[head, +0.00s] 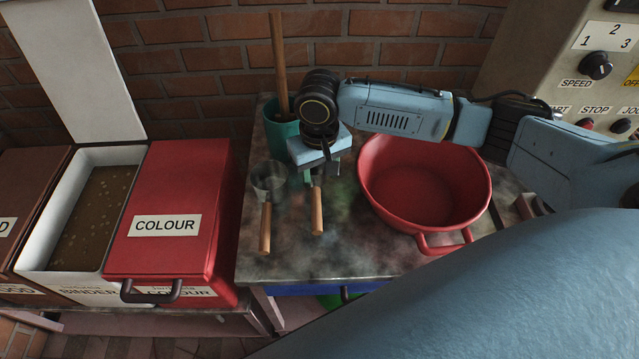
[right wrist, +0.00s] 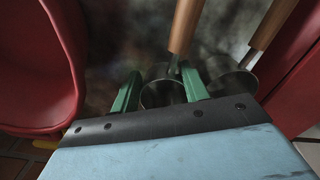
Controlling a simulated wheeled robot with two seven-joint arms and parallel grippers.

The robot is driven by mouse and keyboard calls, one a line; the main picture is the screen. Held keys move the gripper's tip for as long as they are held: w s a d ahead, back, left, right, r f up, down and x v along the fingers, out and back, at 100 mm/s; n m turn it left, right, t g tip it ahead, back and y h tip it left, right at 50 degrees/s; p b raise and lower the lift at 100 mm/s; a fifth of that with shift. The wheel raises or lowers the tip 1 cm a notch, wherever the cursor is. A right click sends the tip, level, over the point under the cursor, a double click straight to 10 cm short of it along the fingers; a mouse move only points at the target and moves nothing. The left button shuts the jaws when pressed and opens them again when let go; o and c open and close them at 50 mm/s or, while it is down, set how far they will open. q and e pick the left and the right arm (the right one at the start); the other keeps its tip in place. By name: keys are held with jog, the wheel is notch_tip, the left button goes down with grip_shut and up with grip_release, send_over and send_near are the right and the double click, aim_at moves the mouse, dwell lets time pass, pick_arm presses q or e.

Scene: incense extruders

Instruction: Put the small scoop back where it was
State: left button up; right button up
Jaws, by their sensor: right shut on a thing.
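The small scoop has a wooden handle (head: 317,210) pointing toward the front of the metal-topped table (head: 340,255). My right gripper (head: 316,174) is over its cup end, pointing down, and is shut on it. In the right wrist view the scoop's metal cup (right wrist: 160,94) shows between the green fingers (right wrist: 160,90). The cup is mostly hidden in the head view. I cannot tell whether the scoop touches the table. A larger scoop (head: 266,178) with a wooden handle lies just left of it. My left gripper is not in view.
A red basin (head: 425,190) stands right of the gripper. A teal pot (head: 282,138) with a wooden stick stands behind. The red COLOUR bin (head: 170,215) and open BINDER bin (head: 90,210) are at left. A control panel (head: 590,75) is at right. The table front is clear.

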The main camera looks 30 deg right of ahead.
aim_at(320, 185)
notch_tip(320, 185, down, 4)
jog(key=shift+r+b, duration=0.2)
jog(key=shift+b, duration=0.15)
jog(key=o, duration=1.1)
jog(key=shift+f, duration=0.15)
jog(key=shift+c, duration=0.2)
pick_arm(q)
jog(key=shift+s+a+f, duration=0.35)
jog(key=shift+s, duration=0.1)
pick_arm(e)
jog(key=shift+r, duration=0.25)
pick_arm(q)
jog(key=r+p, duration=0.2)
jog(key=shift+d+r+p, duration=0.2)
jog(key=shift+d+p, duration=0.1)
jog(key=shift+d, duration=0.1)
pick_arm(e)
notch_tip(320, 185, up, 12)
